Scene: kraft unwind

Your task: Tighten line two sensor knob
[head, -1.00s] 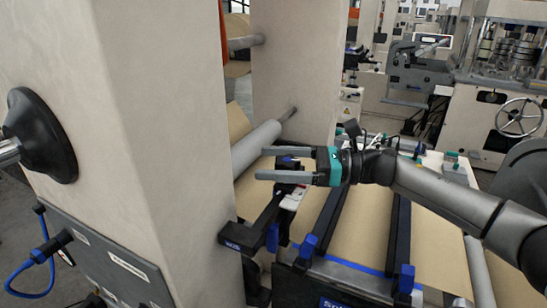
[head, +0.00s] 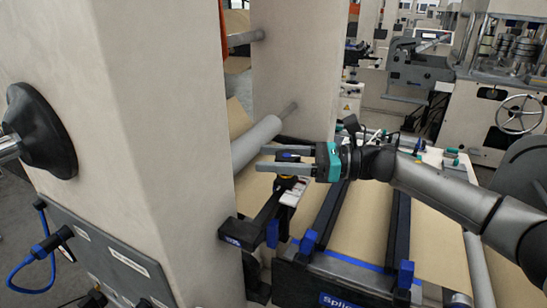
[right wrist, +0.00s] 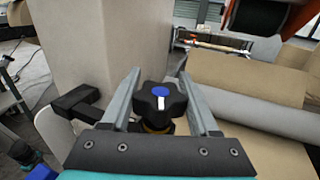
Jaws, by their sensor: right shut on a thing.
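The sensor knob (right wrist: 161,104) is a black lobed knob with a blue cap and a white mark, above a brass-coloured collar (right wrist: 158,128). In the head view the knob (head: 289,157) is partly hidden by the fingers. My right gripper (head: 285,160) reaches in from the right with a finger on each side of the knob and is shut on it. The right wrist view shows both fingers flanking the knob. The knob sits by a black bracket arm (head: 258,219) at the splice table. My left gripper is not in view.
A grey roller (head: 256,141) and kraft paper web (head: 360,225) lie close to the gripper. Dark rails with blue clamps (head: 307,243) cross the table.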

